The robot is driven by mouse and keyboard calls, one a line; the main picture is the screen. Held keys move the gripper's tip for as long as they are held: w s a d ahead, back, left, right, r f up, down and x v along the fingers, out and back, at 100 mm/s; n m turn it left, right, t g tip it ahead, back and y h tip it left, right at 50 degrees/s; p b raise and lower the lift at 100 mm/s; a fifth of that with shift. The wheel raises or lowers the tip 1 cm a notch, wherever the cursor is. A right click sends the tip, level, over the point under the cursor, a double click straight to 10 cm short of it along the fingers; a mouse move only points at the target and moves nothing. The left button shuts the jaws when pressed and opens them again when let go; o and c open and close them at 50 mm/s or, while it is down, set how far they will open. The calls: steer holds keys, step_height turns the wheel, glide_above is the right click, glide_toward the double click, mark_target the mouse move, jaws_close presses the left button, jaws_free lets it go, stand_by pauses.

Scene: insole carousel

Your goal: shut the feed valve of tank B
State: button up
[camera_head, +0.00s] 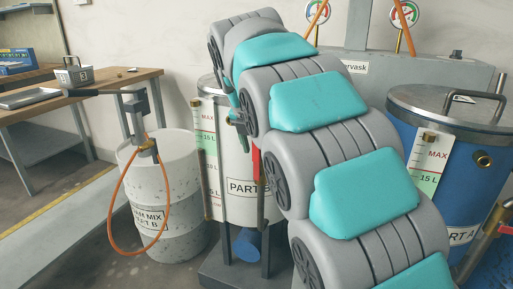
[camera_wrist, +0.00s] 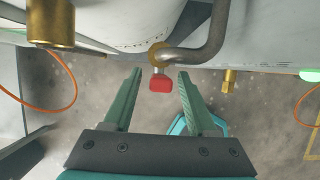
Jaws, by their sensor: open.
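Tank B is the white tank (camera_head: 227,150) labelled PART B, partly hidden behind my arm. Its feed valve shows a red handle (camera_head: 256,165), hanging roughly upright beside my arm in the head view. In the wrist view the red handle (camera_wrist: 160,84) sits below a brass fitting (camera_wrist: 158,53) joined to a bent grey pipe (camera_wrist: 204,45). My gripper (camera_wrist: 159,72) is open and empty, its two green fingers on either side of the handle in the picture. I cannot tell how far apart in depth they are. In the head view my arm hides most of the gripper.
A blue PART A tank (camera_head: 460,150) stands at the right, with another red handle (camera_head: 491,228). A grey drum (camera_head: 180,185) with an orange hose (camera_head: 112,205) stands left of tank B. A wooden workbench (camera_head: 100,88) is at the far left.

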steer(key=shift+w+f, duration=0.15)
steer(key=shift+f, duration=0.2)
jaws_close()
stand_by(0.3)
stand_by(1.0)
